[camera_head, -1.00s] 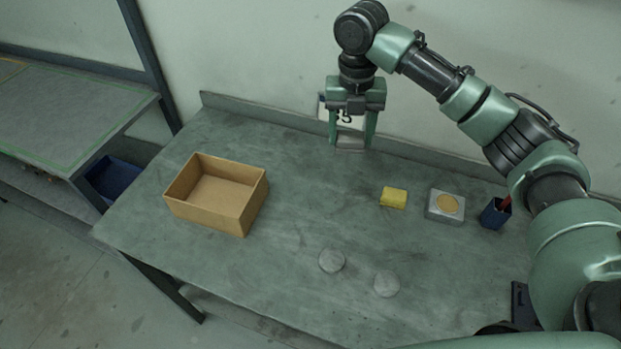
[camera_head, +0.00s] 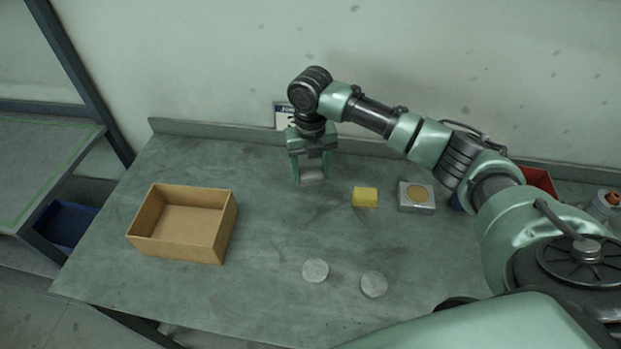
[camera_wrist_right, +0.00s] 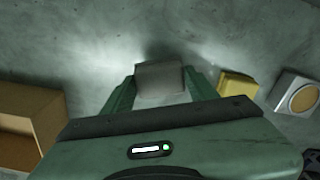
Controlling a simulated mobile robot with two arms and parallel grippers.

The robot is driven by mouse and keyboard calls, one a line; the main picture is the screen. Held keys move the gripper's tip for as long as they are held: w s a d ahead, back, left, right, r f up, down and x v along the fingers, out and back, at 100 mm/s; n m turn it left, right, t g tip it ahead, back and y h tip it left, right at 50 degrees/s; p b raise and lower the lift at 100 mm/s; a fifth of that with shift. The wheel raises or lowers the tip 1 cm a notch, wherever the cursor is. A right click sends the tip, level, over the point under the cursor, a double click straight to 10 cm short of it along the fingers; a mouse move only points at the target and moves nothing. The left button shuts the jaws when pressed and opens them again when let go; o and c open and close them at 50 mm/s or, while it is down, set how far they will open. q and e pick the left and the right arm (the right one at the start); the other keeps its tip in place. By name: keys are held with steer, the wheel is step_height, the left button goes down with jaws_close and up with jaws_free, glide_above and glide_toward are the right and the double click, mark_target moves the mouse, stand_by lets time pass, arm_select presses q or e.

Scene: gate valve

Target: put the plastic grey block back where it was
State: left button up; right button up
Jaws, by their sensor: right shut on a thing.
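My right gripper (camera_head: 312,178) is at the back middle of the table, pointing down, with its fingers shut on a grey block (camera_head: 312,175). In the right wrist view the grey block (camera_wrist_right: 160,78) sits between the two green fingertips of the gripper (camera_wrist_right: 158,85), with a shadow on the surface behind it. I cannot tell whether the block touches the table. My left gripper is not in view.
An open cardboard box (camera_head: 140,240) stands on the table (camera_head: 260,240) at left. A yellow block (camera_head: 365,197) and a grey square piece with a tan disc (camera_head: 416,196) lie right of the gripper. Two grey discs (camera_head: 315,270) (camera_head: 374,284) lie in front. The middle is clear.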

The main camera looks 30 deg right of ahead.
mark_target(311, 181)
step_height(311, 181, down, 4)
steer(key=shift+f+p, duration=0.1)
steer(key=shift+p, duration=0.25)
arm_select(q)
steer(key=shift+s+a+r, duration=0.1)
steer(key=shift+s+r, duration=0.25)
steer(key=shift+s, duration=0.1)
arm_select(e)
steer(key=shift+f, duration=0.25)
steer(key=shift+f, duration=0.1)
steer(key=o, duration=1.2)
arm_select(q)
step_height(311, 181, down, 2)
steer(key=shift+b, duration=1)
arm_select(e)
step_height(311, 181, up, 12)
steer(key=shift+r, duration=0.15)
